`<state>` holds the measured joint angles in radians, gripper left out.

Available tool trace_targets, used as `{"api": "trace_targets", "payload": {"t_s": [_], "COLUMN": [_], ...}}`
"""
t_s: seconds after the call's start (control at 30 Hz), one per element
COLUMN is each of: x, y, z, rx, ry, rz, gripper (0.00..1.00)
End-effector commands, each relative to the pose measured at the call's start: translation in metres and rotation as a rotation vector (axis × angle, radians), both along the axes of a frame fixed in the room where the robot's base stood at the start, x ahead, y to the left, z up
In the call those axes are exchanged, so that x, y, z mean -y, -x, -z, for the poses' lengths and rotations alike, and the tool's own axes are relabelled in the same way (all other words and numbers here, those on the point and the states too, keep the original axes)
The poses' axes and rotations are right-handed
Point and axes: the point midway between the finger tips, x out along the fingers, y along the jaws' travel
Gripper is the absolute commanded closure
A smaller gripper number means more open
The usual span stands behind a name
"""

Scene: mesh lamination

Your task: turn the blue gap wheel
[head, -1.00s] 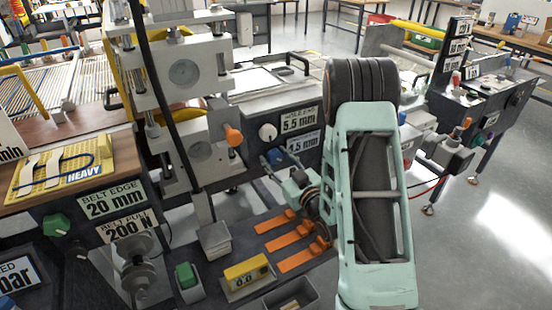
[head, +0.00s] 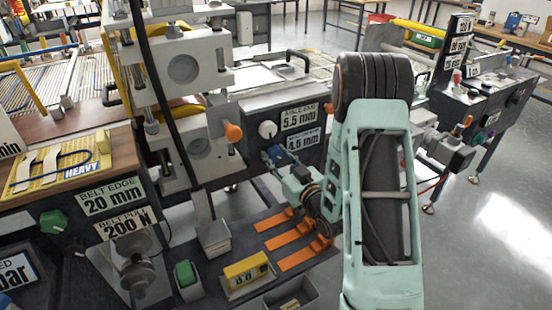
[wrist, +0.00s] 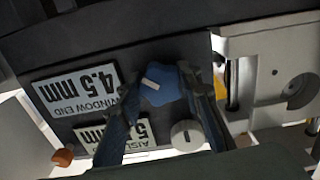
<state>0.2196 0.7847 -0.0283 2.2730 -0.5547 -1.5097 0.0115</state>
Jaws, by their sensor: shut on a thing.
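The blue gap wheel (wrist: 166,92) shows in the wrist view, a faceted knob with a white mark on its face, on a dark panel. My gripper (wrist: 160,84) has one finger on each side of it and is shut on it. In the head view my gripper (head: 284,160) reaches the panel just below the 4.5 mm sign (head: 304,141), and its fingers mostly hide the wheel. The window-end 4.5 mm sign shows upside down in the wrist view (wrist: 76,86).
A white knob (wrist: 187,135) sits close to the wheel, beside the 5.5 mm sign (head: 299,117). An orange knob (head: 233,132) juts from the roller stand (head: 185,75) at the left. Orange forks (head: 290,240) and a yellow counter box (head: 246,270) lie below my arm.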

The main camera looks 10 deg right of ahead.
Motion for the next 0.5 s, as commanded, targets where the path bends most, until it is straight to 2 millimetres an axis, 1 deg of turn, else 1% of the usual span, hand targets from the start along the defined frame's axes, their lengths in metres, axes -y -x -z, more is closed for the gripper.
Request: {"api": "trace_targets", "payload": {"t_s": [0.03, 0.17, 0.5], "x": [0.0014, 0.0008, 0.0003], "y": [0.0003, 0.0005, 0.0005], "z": [0.0026, 0.0031, 0.0016], "rx": [-0.009, -0.041, -0.135], "ry": [-0.031, -0.133, -0.421], "rz": [0.002, 0.001, 0.002], "gripper": [0.92, 0.92, 0.92]}}
